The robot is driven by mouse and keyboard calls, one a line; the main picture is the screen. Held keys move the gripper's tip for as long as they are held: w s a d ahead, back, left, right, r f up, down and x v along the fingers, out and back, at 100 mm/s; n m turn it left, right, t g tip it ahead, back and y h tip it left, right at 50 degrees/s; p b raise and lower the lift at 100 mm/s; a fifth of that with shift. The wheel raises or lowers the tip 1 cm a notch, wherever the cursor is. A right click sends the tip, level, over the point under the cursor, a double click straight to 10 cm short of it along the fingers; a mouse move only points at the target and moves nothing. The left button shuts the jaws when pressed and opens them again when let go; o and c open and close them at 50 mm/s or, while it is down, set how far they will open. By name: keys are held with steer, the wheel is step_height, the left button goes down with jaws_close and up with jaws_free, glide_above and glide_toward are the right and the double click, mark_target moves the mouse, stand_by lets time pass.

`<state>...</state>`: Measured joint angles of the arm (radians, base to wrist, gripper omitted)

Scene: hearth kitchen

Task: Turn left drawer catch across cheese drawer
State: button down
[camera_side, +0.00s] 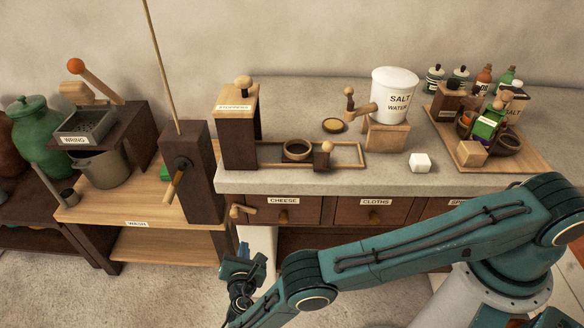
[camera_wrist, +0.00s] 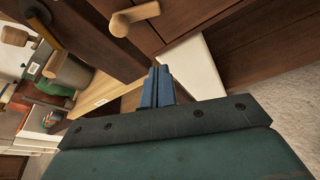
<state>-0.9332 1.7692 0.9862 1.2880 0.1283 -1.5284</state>
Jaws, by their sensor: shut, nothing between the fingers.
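The left drawer catch (camera_side: 243,210) is a small pale wooden turn-piece on the dark front, at the left end of the cheese drawer (camera_side: 304,210). It lies roughly level in the side view; I cannot tell how far it overlaps the drawer. The drawer looks closed, with a knob and a CHEESE label. In the wrist view the catch (camera_wrist: 135,18) shows near the top, with a rounded end and a short bar. My gripper (camera_side: 240,280) is below the catch and apart from it. Its blue fingers (camera_wrist: 157,87) are together and empty.
A dark post (camera_side: 195,175) with a wooden handle stands left of the catch. The cloths drawer (camera_side: 372,213) is to the right. A low shelf unit labelled WASH (camera_side: 145,212) is at left. The stone counter (camera_side: 330,184) overhangs the drawers. Open floor lies below left.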

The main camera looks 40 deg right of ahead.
mark_target(249, 215)
steer(key=shift+x, duration=5.05)
steer(key=shift+s+d+r, duration=0.2)
steer(key=shift+r, duration=0.45)
steer(key=shift+s+d+r, duration=0.15)
steer(key=shift+s+r, duration=0.1)
steer(key=shift+r, duration=0.35)
steer(key=shift+s+d+r, duration=0.2)
steer(key=shift+r, duration=0.45)
